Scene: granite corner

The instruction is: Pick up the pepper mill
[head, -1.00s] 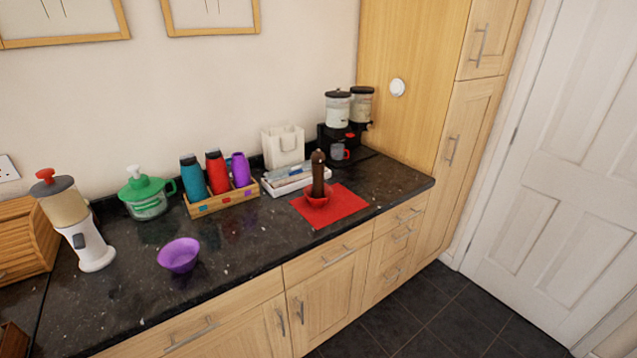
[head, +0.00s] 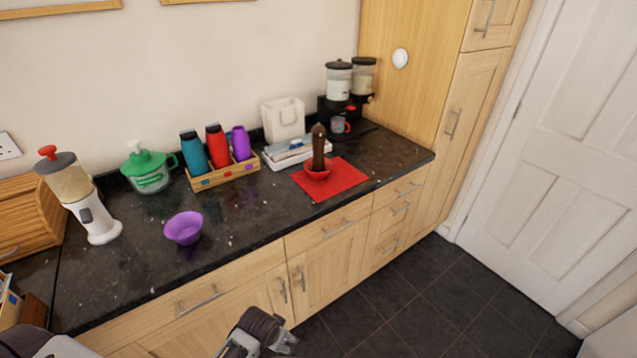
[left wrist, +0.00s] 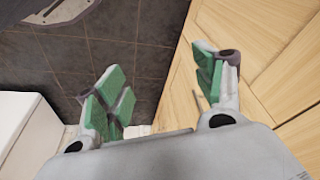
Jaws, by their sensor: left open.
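The pepper mill (head: 318,146) is a tall dark brown piece with a rounded top. It stands upright in or just behind a small red bowl (head: 317,173), which hides its foot, on a red mat (head: 345,181) on the dark counter. My left gripper (head: 283,343) is at the bottom edge of the head view, in front of the cabinet doors and well apart from the mill. In the left wrist view its green-padded fingers (left wrist: 160,80) are spread, with nothing between them. My right gripper is not in view.
A purple bowl (head: 184,229) sits near the counter's front. Behind are a crate (head: 226,178) of bottles, a white tray (head: 287,157) and a dispenser (head: 340,97). A white-based grinder-like appliance (head: 83,198) stands left. Counter between purple bowl and mat is clear.

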